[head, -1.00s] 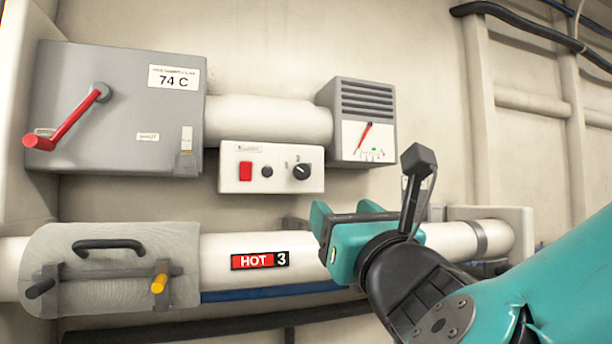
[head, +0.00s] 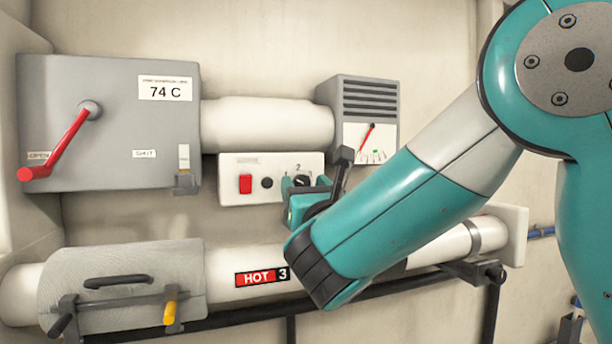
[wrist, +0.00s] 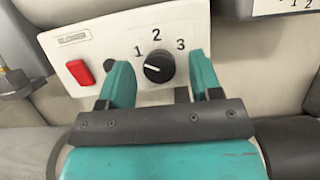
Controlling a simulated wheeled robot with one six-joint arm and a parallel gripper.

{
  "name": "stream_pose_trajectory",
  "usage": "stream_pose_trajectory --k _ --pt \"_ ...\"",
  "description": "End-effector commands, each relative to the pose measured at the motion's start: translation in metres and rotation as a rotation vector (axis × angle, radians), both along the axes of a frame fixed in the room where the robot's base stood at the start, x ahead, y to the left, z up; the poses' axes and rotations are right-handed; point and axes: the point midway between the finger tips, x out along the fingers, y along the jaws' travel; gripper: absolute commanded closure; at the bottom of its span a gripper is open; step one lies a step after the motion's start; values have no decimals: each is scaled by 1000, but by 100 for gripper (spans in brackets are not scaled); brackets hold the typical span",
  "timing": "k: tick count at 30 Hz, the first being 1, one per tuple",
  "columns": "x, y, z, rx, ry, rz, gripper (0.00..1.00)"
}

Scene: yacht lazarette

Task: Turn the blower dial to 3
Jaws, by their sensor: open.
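The blower dial (wrist: 158,68) is a black round knob on a white panel (wrist: 88,42) labelled BLOWER, with 1, 2 and 3 printed around it. Its pale pointer line points to the left, toward the 1 side. In the head view the dial (head: 302,181) is partly hidden by my gripper. My gripper (wrist: 163,82) is open, its teal fingers on the left and right of the dial in the wrist view. The fingertips are close to the panel, and I cannot tell whether either touches the knob. My gripper also shows in the head view (head: 305,188).
A red switch (head: 245,184) and a small black button (head: 267,183) are left of the dial. A grey box with a red lever (head: 62,143) stands at left. A vented gauge box (head: 365,110) is above right. A pipe marked HOT 3 (head: 225,275) runs below.

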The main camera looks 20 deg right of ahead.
Motion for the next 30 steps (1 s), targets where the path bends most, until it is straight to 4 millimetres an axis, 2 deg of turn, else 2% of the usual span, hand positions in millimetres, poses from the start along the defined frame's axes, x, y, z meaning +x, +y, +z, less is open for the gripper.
stream_pose_trajectory --k 8,12,14,15,23,30 --pt "1 0 0 0 0 1 42" --pt "1 0 0 0 0 0 74" --pt "1 0 0 0 0 0 87" --pt "1 0 0 0 0 0 90" --pt "1 0 -1 21 0 0 90" --pt "1 2 -2 134 -2 1 90"
